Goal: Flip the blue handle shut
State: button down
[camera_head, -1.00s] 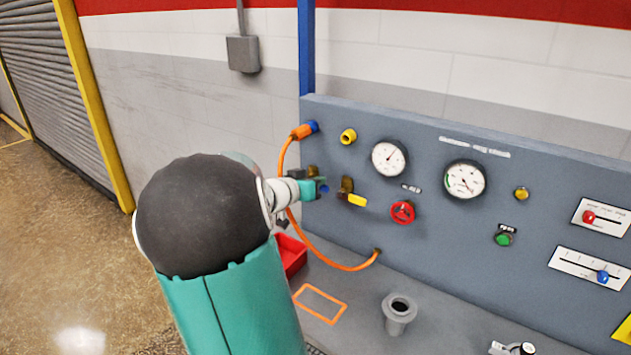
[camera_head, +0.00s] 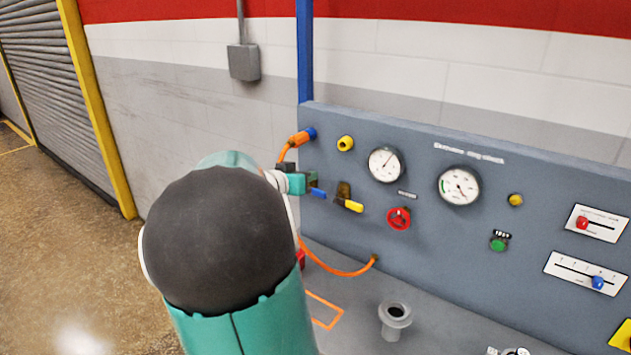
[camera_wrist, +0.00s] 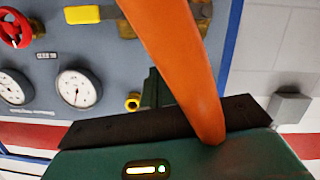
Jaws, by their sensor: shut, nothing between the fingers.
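The blue handle (camera_head: 318,193) is on the left end of the grey panel, pointing right and slightly down, roughly parallel to the yellow handle (camera_head: 353,206) beside it. My gripper (camera_head: 313,180) is shut and empty, just above and left of the blue handle. It overlaps the handle's valve, so I cannot tell whether they touch. In the wrist view, the dark fingers (camera_wrist: 152,86) show partly behind an orange hose (camera_wrist: 180,60). The yellow handle also shows there (camera_wrist: 82,14). I cannot make out the blue handle in that view.
Right of the handles are a red knob (camera_head: 399,218), gauges (camera_head: 386,164) and sliders (camera_head: 583,275). A grey cup-like port (camera_head: 395,315) stands on the bench.

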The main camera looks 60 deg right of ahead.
jog(key=v, duration=0.7)
dwell(0.4)
jog(key=a+f+n+t+y, duration=0.2)
jog(key=a+n+y, duration=0.3)
jog(key=a, duration=1)
jog(key=s+a+f+n+t+y, duration=0.1)
jog(key=a+n+t+y, duration=0.3)
jog(key=a, duration=1.1)
jog(key=s+a+f+n+t+y, duration=0.1)
jog(key=a+n+y, duration=0.4)
jog(key=a, duration=1)
notch_tip(320, 180, down, 3)
jog(key=n+t, duration=0.1)
jog(key=n, duration=0.2)
jog(key=shift+a+r+n+t+y, duration=0.25)
jog(key=shift+a+n+t+y, duration=0.05)
jog(key=shift+n+t+y, duration=0.1)
